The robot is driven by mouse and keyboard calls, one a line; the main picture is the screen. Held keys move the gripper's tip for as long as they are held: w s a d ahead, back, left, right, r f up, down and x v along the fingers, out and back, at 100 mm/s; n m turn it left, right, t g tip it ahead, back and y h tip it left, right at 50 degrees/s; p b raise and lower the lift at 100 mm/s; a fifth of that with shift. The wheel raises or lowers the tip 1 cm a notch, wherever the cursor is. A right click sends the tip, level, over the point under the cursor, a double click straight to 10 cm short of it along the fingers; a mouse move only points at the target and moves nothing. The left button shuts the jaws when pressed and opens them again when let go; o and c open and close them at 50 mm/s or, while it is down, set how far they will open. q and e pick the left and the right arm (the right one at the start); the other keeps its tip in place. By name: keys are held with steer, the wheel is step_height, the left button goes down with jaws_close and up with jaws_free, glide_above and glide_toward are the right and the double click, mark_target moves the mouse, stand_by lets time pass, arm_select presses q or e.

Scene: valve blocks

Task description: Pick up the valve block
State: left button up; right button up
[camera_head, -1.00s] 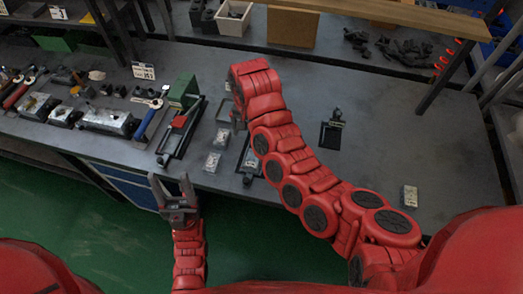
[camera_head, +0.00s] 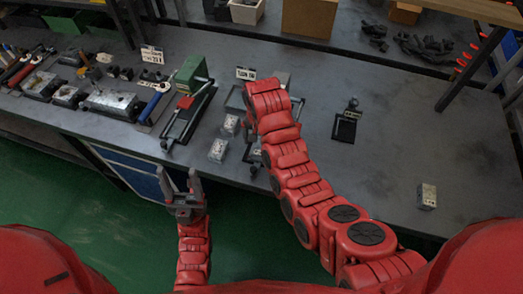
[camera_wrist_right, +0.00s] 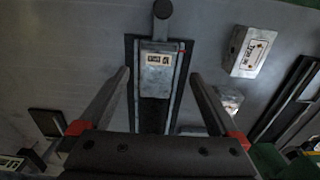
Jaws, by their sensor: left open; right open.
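Valve blocks are small grey metal blocks with pale labels. In the wrist view one block (camera_wrist_right: 157,75) sits on a black stand, between the two fingers of my right gripper (camera_wrist_right: 161,74). The fingers are apart, with gaps on both sides of the block. Another block (camera_wrist_right: 248,52) lies to the right. In the head view two blocks (camera_head: 231,125) (camera_head: 218,150) lie left of my right arm, and one (camera_head: 427,195) lies far right. The arm hides most of the right gripper there. My left gripper (camera_head: 179,182) is open and empty before the table's front edge.
A black stand (camera_head: 346,124) stands right of my right arm. A green-ended fixture (camera_head: 190,90) and tools stand to the left. A shelf with boxes (camera_head: 308,17) is at the back.

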mark_target(260, 150)
step_height(260, 150, down, 3)
steer(key=shift+s+d+f+p, duration=0.1)
steer(key=shift+d+p, duration=0.05)
steer(key=shift+p, duration=0.95)
steer(key=shift+f, duration=0.55)
jaws_close()
